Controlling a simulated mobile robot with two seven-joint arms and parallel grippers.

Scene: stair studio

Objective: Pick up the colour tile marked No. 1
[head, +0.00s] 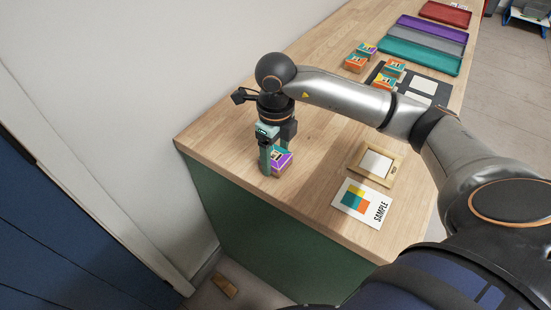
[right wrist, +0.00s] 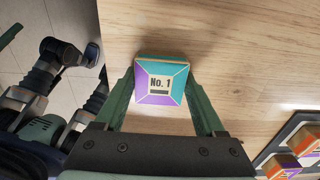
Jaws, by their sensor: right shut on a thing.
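The colour tile marked No. 1 (right wrist: 158,98) has teal and purple faces around a pale label and shows at the middle of the right wrist view. In the head view the same tile (head: 281,162) is near the left corner of the wooden counter, partly hidden by the fingers. My right gripper (head: 278,158) points down there and is shut on the tile, one finger on each side, as the right wrist view also shows. I cannot tell whether the tile touches the counter or is just above it. My left gripper does not show.
A sample card (head: 362,201) and a wooden frame (head: 375,164) lie near the front edge. Other tiles (head: 355,60) stand further back, some on a dark board (head: 428,88). Teal (head: 410,56), grey, purple and red trays lie at the far end. A wall borders the left.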

